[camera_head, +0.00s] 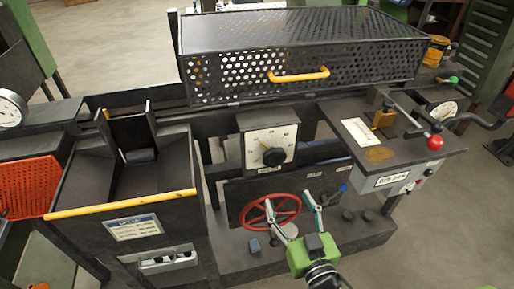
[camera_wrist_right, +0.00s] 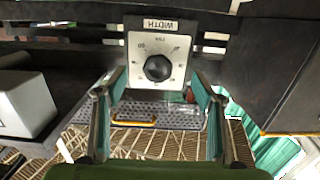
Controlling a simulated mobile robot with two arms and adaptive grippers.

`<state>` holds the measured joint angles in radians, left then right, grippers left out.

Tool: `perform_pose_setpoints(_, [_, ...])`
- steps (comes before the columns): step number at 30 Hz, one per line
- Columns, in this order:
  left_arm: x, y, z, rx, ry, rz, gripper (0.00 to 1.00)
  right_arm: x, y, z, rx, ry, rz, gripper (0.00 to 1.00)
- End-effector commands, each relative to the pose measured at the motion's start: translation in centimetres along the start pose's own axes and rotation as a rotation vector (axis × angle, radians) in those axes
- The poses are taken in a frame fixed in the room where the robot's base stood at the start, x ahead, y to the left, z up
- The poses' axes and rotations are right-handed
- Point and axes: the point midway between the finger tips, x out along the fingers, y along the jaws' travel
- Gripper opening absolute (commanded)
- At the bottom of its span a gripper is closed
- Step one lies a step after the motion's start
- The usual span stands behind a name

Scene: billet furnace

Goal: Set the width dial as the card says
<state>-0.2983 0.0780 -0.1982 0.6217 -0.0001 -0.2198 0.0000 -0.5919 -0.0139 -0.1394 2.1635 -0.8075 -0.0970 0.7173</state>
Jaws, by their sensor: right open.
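The width dial (camera_head: 269,141) is a pale square plate with a scale and a round black knob (camera_head: 273,157), on the dark front of the machine. In the right wrist view its plate (camera_wrist_right: 137,80) appears upside down below a WIDTH label (camera_wrist_right: 165,25), and its knob (camera_wrist_right: 158,67) lies ahead between my fingers. My right gripper (camera_head: 291,201) is open and empty, with its fingers spread, short of the dial and apart from the knob. A white card (camera_head: 361,131) lies on the right-hand shelf; its writing is too small to read. My left gripper is out of view.
A red handwheel (camera_head: 271,212) sits below the dial, partly behind my right gripper. A perforated cover with a yellow handle (camera_head: 298,76) is above. A red-knobbed lever (camera_head: 436,142) stands at the right, and a hopper with a yellow edge (camera_head: 120,204) at the left.

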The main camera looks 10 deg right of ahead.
Motion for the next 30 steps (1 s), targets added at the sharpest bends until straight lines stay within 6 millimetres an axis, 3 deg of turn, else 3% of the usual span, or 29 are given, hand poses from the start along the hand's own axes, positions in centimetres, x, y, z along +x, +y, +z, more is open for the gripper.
perform_pose_setpoints(1, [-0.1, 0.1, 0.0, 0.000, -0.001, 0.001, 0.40, -0.2, 0.2, -1.7, 0.001, 0.028, 0.005, 0.63])
perform_pose_setpoints(3, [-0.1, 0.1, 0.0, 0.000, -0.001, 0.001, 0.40, -0.4, 0.4, -3.1, 0.003, 0.053, 0.009, 0.63])
perform_pose_setpoints(10, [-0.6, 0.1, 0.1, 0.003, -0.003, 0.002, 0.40, 0.8, 0.5, -4.2, 0.002, 0.070, 0.009, 0.63])
perform_pose_setpoints(30, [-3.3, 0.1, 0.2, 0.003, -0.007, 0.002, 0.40, 11.5, 0.6, -4.8, 0.003, 0.068, 0.009, 0.63])
